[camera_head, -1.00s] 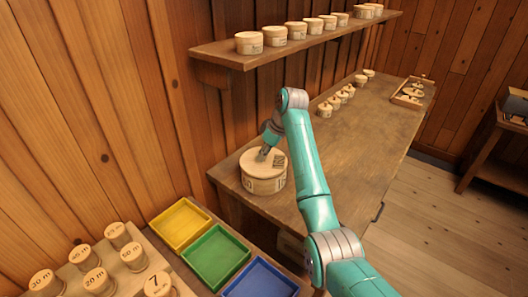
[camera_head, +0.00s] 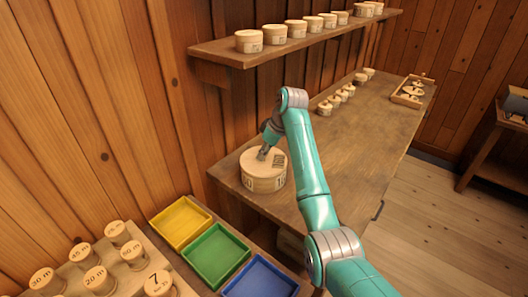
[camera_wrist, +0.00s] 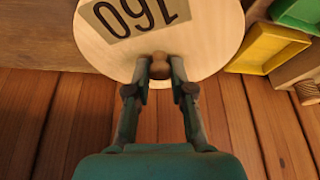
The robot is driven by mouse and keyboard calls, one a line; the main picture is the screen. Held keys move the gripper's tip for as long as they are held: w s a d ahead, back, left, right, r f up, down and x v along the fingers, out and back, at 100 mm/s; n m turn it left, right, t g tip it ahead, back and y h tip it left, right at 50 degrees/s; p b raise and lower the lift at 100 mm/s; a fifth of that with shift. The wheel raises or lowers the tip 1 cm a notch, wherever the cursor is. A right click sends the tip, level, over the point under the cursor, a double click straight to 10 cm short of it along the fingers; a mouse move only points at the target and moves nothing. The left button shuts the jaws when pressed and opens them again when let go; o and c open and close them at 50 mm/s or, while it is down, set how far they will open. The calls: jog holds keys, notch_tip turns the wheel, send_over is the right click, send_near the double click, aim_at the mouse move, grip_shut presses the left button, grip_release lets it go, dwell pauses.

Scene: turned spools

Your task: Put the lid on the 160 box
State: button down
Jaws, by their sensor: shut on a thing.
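The round wooden lid with a dark-on-tan 160 label (camera_wrist: 132,15) fills the top of the wrist view. My gripper (camera_wrist: 161,68) is shut on the lid's small wooden knob (camera_wrist: 160,66). In the head view the lid (camera_head: 256,155) lies level over the round wooden box (camera_head: 265,184), which stands on the near end of the bench. Lid and box look lined up there, but I cannot tell whether the lid is fully seated. The box's side carries printed figures, partly visible. The wrist view hides the box below the lid.
A wall shelf (camera_head: 300,44) with several small lidded boxes hangs behind the bench (camera_head: 345,140). More small spools and a tray (camera_head: 408,97) stand farther along it. Yellow (camera_head: 180,222), green (camera_head: 215,256) and blue (camera_head: 258,282) trays lie at the near left.

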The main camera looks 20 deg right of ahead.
jog(key=c, duration=0.9)
grip_release()
jog(key=o, duration=0.4)
jog(key=shift+r, duration=0.95)
jog(key=shift+r, duration=3.3)
